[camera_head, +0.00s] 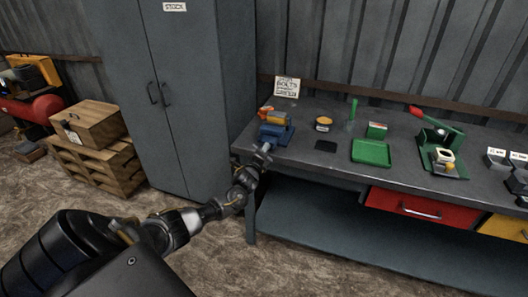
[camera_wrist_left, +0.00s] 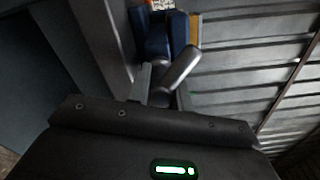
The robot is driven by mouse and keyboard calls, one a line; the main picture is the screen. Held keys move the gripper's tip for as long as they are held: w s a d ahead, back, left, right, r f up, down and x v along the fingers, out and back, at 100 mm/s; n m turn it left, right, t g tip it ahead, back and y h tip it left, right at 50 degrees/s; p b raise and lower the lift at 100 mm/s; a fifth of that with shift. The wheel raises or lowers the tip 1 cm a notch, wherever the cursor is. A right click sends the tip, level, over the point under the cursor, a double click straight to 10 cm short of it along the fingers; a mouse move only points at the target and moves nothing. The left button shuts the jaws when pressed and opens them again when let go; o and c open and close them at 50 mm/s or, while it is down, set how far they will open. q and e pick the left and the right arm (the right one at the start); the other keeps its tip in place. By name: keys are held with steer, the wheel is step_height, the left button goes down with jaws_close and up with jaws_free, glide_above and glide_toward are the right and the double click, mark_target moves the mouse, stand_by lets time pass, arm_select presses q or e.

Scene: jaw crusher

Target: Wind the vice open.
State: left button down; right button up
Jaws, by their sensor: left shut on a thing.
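The blue vice (camera_head: 275,129) stands at the left end of the grey workbench, near its front edge. My left gripper (camera_head: 263,151) reaches up to the front of the vice. In the left wrist view the vice's blue body (camera_wrist_left: 157,36) is at the top. A grey metal handle (camera_wrist_left: 182,66) slants in front of it. My left gripper (camera_wrist_left: 164,93) is shut on this handle, with a finger on each side. The vice's jaw gap is too small to judge. My right gripper is not in view.
The workbench (camera_head: 330,163) also holds a round tin (camera_head: 323,124), a green tray (camera_head: 371,152) and a green press with a red lever (camera_head: 436,140). A tall grey cabinet (camera_head: 180,90) stands left of the bench. A red drawer (camera_head: 408,206) hangs below the top.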

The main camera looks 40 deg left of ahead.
arm_select(q)
steer(key=n, duration=0.3)
steer(key=shift+n, duration=2.1)
steer(key=c, duration=1.3)
jaws_free()
steer(key=shift+o, duration=0.2)
steer(key=shift+s+d+f, duration=0.1)
steer(key=shift+s+d, duration=0.1)
steer(key=shift+s, duration=0.35)
steer(key=v, duration=0.9)
steer(key=shift+s+b, duration=0.35)
